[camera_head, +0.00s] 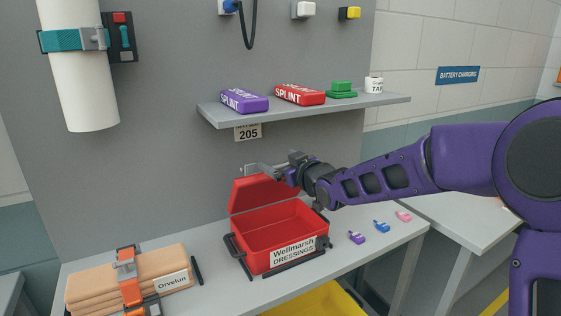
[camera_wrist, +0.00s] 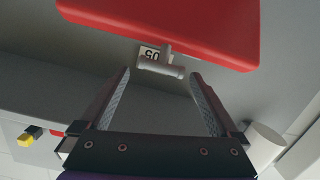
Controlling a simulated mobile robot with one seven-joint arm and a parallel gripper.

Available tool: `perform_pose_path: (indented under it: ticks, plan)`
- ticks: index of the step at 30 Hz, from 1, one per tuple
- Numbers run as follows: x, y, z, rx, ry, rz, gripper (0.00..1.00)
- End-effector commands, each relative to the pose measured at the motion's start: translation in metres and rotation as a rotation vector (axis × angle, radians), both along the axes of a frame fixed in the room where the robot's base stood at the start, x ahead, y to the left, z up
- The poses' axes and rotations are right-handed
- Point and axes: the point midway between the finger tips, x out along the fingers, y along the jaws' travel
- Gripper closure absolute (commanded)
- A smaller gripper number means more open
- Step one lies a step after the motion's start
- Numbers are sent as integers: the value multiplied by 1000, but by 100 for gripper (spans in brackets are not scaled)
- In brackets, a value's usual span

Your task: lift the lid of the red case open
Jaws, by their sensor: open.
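The red case (camera_head: 283,257), labelled "Wellmarsh DRESSINGS", sits on the bench with its inside visible and empty. Its red lid (camera_head: 250,193) stands raised at the back. In the wrist view the lid (camera_wrist: 170,28) fills the top, with a pale grey T-shaped handle (camera_wrist: 161,68) by its edge. My gripper (camera_head: 262,169) is at the lid's top edge. In the wrist view its two fingers (camera_wrist: 160,85) are spread, with the handle just beyond and between the tips, with no clear contact. My gripper partly hides the lid's right side in the head view.
A shelf (camera_head: 335,108) with splint packs runs above the case, near my arm. Strapped tan packs (camera_head: 125,280) lie to the left. Small coloured clips (camera_head: 381,226) lie to the right. A white cylinder (camera_head: 84,90) is strapped to the wall panel.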

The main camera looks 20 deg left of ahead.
Motion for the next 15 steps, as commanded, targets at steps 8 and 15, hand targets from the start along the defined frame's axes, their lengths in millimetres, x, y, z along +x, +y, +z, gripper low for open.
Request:
perform_pose_path:
  ticks: [8, 15]
  plan:
    - [-10, -14, 4, 0, -3, -2, 3]
    - [-44, -54, 12, -4, -4, -4, 3]
